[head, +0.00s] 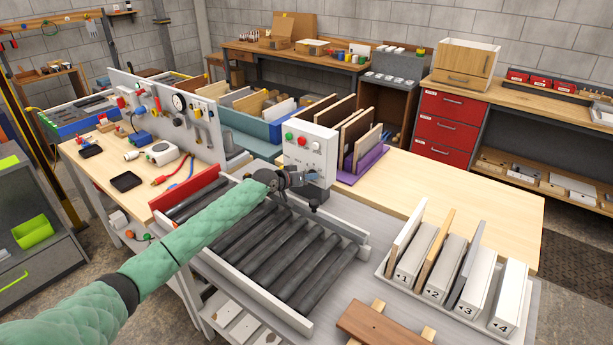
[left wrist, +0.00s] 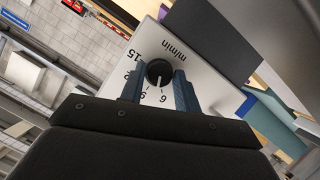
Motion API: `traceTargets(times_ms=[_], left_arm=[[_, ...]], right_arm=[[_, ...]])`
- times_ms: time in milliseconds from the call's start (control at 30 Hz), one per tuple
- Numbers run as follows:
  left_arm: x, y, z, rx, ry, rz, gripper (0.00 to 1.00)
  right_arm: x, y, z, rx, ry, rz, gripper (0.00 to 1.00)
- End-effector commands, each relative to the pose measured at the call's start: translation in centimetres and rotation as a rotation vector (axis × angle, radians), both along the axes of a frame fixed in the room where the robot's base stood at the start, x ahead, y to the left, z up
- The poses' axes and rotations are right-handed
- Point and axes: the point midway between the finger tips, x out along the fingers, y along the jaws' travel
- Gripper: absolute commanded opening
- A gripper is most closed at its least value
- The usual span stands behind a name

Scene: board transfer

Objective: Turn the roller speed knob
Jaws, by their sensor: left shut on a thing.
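The roller speed knob (left wrist: 158,72) is a round black knob on a white plate marked "m/min" in the left wrist view. The numbers around it appear upside down. Its white pointer line points down in the picture, close to the lowest number. My left gripper (left wrist: 158,84) has one finger on each side of the knob and is shut on it. In the head view my left gripper (head: 308,180) is at the lower face of the white control box (head: 312,148), hiding the knob there. The box also carries green and red buttons. My right gripper is not in view.
The roller conveyor (head: 285,245) lies below my left arm, with a white side rail. A rack with numbered slots (head: 455,275) holds boards at the right. A brown board (head: 385,328) lies at the front.

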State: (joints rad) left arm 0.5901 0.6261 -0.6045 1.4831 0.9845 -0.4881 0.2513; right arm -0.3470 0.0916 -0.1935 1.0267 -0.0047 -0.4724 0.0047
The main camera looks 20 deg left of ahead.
Motion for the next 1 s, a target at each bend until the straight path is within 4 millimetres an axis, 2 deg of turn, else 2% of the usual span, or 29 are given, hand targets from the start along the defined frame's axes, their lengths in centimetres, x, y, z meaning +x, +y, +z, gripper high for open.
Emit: traceTargets(times_ms=[200,500,1000], left_arm=[[-0.1,-0.2,0.1,0.163,-0.060,-0.001,0.09],[-0.1,-0.2,0.1,0.322,-0.117,0.000,0.09],[-0.1,-0.3,0.0,0.387,-0.140,0.000,0.09]], right_arm=[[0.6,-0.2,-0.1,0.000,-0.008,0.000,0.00],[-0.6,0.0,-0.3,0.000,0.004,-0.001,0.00],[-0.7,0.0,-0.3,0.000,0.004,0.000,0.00]])
